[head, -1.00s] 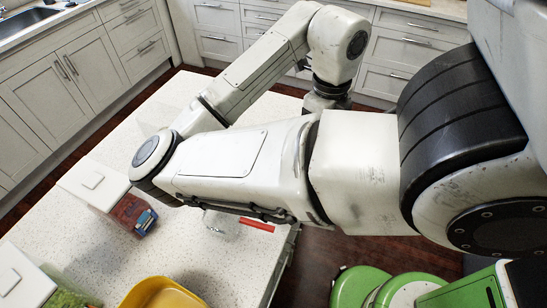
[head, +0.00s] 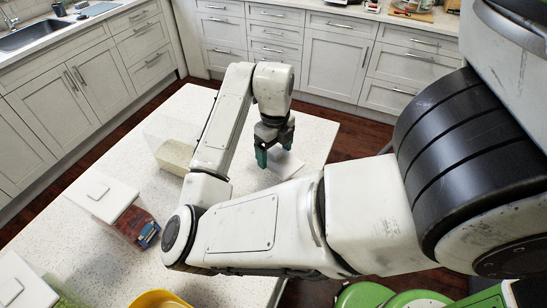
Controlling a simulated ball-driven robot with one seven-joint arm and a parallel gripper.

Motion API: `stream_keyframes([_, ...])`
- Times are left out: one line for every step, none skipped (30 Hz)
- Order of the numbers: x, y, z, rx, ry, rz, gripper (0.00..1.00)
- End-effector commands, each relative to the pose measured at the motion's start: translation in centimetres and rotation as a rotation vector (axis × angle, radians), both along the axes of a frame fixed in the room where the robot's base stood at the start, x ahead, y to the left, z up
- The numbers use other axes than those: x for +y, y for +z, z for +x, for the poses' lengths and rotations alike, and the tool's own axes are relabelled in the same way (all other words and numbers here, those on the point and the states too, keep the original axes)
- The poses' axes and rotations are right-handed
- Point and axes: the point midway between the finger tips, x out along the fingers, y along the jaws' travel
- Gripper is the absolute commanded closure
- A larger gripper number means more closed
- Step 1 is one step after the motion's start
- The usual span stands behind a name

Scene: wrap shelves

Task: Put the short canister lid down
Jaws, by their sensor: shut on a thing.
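My gripper (head: 275,152), with teal fingertips, is over the far right part of the speckled white island top (head: 225,115). It is shut on the short canister lid (head: 287,166), a flat white square at the fingertips. The fingers partly cover the lid, and I cannot tell whether it touches the counter. A clear, lidless canister with pale grainy contents (head: 174,156) stands to the left of my gripper, partly behind my arm.
A white-lidded canister (head: 100,194) with red and blue contents stands at the left. Another white-lidded canister (head: 20,282) and a yellow bowl (head: 160,300) are at the near edge. The counter beyond my gripper is clear.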

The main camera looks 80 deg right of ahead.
Motion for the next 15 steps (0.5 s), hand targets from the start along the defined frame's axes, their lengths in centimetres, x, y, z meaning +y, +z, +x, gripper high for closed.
stream_keyframes([-0.1,-0.4,0.4,0.002,0.002,0.001,0.46])
stream_keyframes([-0.1,-0.8,0.5,0.002,0.002,0.003,0.46])
stream_keyframes([-0.1,-1.4,0.4,0.002,0.003,0.003,0.46])
stream_keyframes([-0.1,-1.9,0.3,0.003,0.002,0.002,0.46])
stream_keyframes([-0.1,-2.4,0.3,0.004,0.002,0.002,0.46])
stream_keyframes([-0.1,-2.9,0.4,0.002,0.002,0.002,0.46])
stream_keyframes([-0.1,-3.2,0.4,0.002,0.002,0.001,0.46])
stream_keyframes([-0.1,-3.4,0.4,0.001,0.002,0.001,0.46])
stream_keyframes([-0.1,-3.5,0.4,0.001,0.001,0.001,0.46])
stream_keyframes([-0.1,-3.5,0.4,0.000,0.001,0.000,0.46])
stream_keyframes([-0.1,-3.5,0.4,0.000,0.000,0.000,0.46])
stream_keyframes([-0.1,-3.5,0.4,0.000,0.000,0.000,0.46])
stream_keyframes([-0.1,-3.5,0.4,0.000,0.000,0.000,0.46])
stream_keyframes([-0.1,-3.5,0.4,0.000,0.000,0.000,0.46])
stream_keyframes([-0.1,-3.5,0.4,0.000,0.000,0.000,0.46])
